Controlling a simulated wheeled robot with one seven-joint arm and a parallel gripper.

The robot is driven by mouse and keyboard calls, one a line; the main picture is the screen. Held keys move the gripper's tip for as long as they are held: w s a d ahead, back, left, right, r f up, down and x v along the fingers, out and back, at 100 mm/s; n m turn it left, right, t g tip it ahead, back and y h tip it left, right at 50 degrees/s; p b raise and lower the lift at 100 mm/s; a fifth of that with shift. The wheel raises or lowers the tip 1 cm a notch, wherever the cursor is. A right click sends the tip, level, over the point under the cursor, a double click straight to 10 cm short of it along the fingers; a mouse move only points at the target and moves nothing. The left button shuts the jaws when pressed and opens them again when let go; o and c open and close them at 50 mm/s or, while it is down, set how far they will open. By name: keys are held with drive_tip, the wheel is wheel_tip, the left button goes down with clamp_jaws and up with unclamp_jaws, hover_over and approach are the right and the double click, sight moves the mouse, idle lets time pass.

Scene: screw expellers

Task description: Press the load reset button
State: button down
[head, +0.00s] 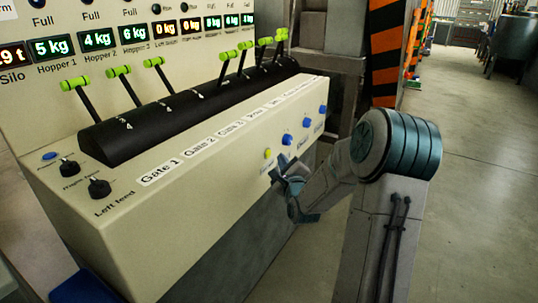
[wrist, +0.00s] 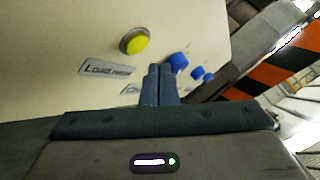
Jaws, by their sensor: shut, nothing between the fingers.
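The load reset button is a round yellow button (wrist: 135,42) in a grey ring on the cream panel, with a "Load reset" label (wrist: 106,70) below it in the wrist view. It also shows small in the head view (head: 267,153). My gripper (wrist: 159,72) is shut and empty, its fingertips pointing at the panel just right of and below the yellow button in the wrist view. In the head view my gripper (head: 276,174) is close to the panel face, just below the yellow button. I cannot tell whether the fingertips touch the panel.
Several blue buttons (wrist: 178,63) sit to the right of the yellow one. Green-tipped levers (head: 153,62) stand on a black housing (head: 165,122) above the panel. Dark knobs (head: 99,188) are at the left. Open floor (head: 480,190) lies to the right.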

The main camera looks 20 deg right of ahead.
drive_tip(key=shift+s+d, duration=1.1)
drive_tip(key=shift+s, duration=0.3)
